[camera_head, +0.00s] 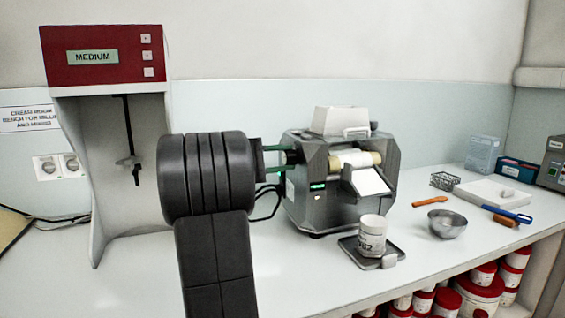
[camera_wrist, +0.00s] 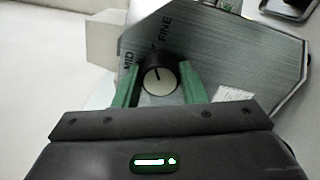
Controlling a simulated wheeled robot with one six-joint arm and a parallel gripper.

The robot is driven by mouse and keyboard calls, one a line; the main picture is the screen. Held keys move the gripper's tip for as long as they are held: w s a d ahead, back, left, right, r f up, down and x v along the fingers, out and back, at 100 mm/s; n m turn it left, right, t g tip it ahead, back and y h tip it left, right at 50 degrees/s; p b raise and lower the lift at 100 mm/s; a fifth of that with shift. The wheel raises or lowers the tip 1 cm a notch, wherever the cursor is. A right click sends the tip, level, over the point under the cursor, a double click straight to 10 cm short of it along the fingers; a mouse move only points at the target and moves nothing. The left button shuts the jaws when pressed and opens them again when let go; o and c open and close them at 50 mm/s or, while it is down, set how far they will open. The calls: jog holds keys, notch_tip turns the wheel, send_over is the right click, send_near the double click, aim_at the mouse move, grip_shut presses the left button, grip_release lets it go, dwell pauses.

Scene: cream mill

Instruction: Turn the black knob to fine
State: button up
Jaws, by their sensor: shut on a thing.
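The black knob (camera_wrist: 158,76) has a cream face with a short dark mark and sits on the grey end panel (camera_wrist: 225,60) of the mill (camera_head: 345,180). The panel carries the words MID, left of the knob, and FINE, above it. The mark points roughly up the picture, towards the side where FINE is; its exact setting is hard to tell. My gripper (camera_wrist: 158,84) is shut on the knob, one green finger on each side. In the head view my gripper (camera_head: 282,158) reaches the mill's left side from the left.
A white jar (camera_head: 372,232) stands on a small scale (camera_head: 372,254) before the mill. A metal bowl (camera_head: 446,224) and orange spatula (camera_head: 430,202) lie to the right. A red-topped mixer (camera_head: 103,55) reading MEDIUM stands left.

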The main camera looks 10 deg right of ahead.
dwell(0.3)
jog(key=o, duration=1)
jog(key=shift+a, duration=0.1)
jog(key=a, duration=0.3)
jog(key=s+a, duration=0.1)
jog(key=a, duration=0.3)
jog(key=shift+s+a, duration=0.15)
jog(key=shift+s, duration=0.05)
jog(key=d, duration=0.2)
jog(key=w+d, duration=0.1)
jog(key=d, duration=0.4)
jog(key=shift+w+d, duration=0.15)
jog(key=shift+d, duration=0.05)
jog(key=shift+d+r, duration=0.1)
jog(key=shift+n+p, duration=0.3)
jog(key=shift+p, duration=0.1)
jog(key=shift+f, duration=0.2)
